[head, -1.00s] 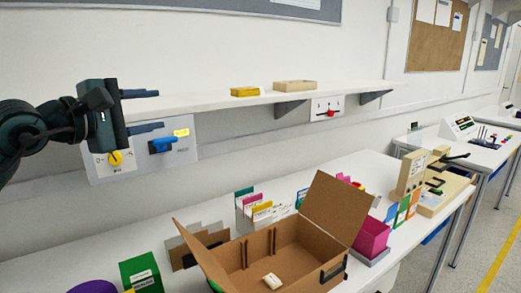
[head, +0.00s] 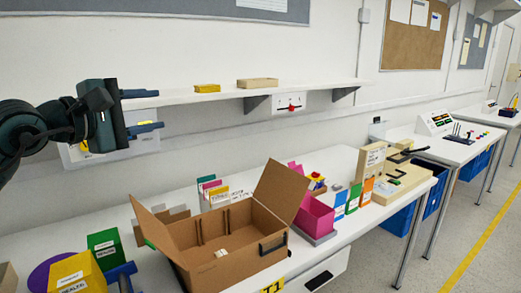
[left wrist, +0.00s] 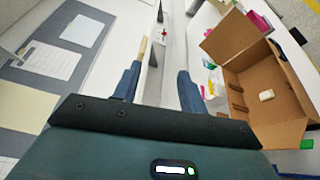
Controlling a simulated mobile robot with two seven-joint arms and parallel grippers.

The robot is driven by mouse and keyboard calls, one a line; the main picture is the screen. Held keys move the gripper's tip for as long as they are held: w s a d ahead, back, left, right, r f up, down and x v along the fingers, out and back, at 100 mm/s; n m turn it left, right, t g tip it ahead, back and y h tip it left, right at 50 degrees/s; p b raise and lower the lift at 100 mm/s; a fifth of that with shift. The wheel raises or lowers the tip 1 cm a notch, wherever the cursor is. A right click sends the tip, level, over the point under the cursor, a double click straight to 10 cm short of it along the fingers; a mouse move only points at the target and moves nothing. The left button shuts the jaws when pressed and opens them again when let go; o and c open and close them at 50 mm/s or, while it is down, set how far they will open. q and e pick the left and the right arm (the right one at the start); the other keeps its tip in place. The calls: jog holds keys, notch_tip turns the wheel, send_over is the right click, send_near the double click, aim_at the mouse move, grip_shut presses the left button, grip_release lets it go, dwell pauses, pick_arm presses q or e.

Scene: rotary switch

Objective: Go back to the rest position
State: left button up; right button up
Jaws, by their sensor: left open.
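My left gripper (head: 150,112) is at the upper left of the head view, open and empty, with its two dark blue fingers apart. It also shows in the left wrist view (left wrist: 155,85), where nothing is between the fingers. A white switch panel (head: 110,152) on the wall is behind and below the gripper. The gripper hides most of its blue rotary switch, and only part of the yellow knob (head: 85,146) shows. A second small panel with a red handle (head: 291,107) is on the wall under the shelf. My right gripper is not in view.
A wall shelf (head: 220,95) with a yellow box (head: 207,88) and a tan tray (head: 257,83) is beside the gripper. Below, an open cardboard box (head: 240,268), a pink bin (head: 314,216) and card files stand on the white table (head: 345,166). Open air lies between shelf and table.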

pick_arm(q)
jog(key=s+d+f+n+g+h+p, duration=0.1)
jog(key=s+d+f+n+g+h, duration=0.3)
jog(key=d+f+n+h, duration=0.6)
jog(key=s+a+f+n+t+y, duration=0.1)
jog(key=s+f+n+t+y, duration=0.2)
jog(key=f+n, duration=0.65)
jog(key=s+a+f+n+t+y+p, duration=0.1)
jog(key=a+f+n+t+y, duration=0.1)
jog(key=f+n+y, duration=0.75)
jog(key=s+a+f+n+t+y, duration=0.1)
jog(key=s+f+n+t, duration=0.3)
jog(key=n, duration=0.9)
jog(key=s+f+n+g+y, duration=0.1)
jog(key=s+f+n+g, duration=0.3)
jog(key=f, duration=0.5)
jog(key=s+f+n+g+y, duration=0.1)
jog(key=s+f+n+g, duration=0.3)
jog(key=s+f+n, duration=0.5)
jog(key=shift+s+n+y+p, duration=0.3)
jog(key=shift+s+y+p, duration=0.05)
jog(key=shift+s+p, duration=0.15)
jog(key=shift+f, duration=0.1)
